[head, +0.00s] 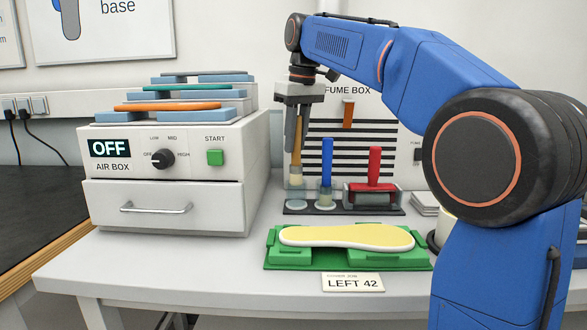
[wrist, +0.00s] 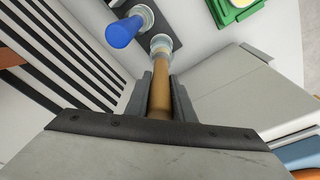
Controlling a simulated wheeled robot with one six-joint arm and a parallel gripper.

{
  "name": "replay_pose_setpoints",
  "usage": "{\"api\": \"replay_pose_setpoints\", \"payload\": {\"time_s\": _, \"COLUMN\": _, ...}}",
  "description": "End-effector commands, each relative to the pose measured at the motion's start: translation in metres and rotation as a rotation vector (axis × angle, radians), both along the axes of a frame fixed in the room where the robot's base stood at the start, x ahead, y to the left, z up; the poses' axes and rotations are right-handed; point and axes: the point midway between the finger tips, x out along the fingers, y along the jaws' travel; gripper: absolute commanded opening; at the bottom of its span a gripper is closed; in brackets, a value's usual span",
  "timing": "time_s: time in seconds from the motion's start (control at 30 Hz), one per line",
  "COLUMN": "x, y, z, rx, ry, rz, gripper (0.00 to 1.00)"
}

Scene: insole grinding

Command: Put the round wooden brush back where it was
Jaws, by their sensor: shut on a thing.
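The round wooden brush (head: 297,150) has a tan handle and a pale tip. It hangs upright, tip down, in my gripper (head: 298,98), which is shut on the handle. In the head view its tip is above or at the clear cup at the left end of the dark holder (head: 330,209); I cannot tell how deep it sits. The wrist view also shows the brush handle (wrist: 160,95) between the fingers, with its lower end at a pale round cup.
The air box (head: 165,200) is close on the left. A green fixture (head: 285,255) with a yellow insole (head: 345,236) lies in front. The fume box (head: 345,105) is behind.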

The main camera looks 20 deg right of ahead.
Motion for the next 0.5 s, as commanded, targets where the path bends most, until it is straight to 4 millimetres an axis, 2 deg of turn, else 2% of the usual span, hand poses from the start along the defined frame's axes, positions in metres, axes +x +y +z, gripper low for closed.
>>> {"api": "replay_pose_setpoints", "payload": {"time_s": 0.5, "x": 0.000, "y": 0.000, "z": -0.053, "rx": 0.000, "ry": 0.001, "rz": -0.001, "gripper": 0.02}}
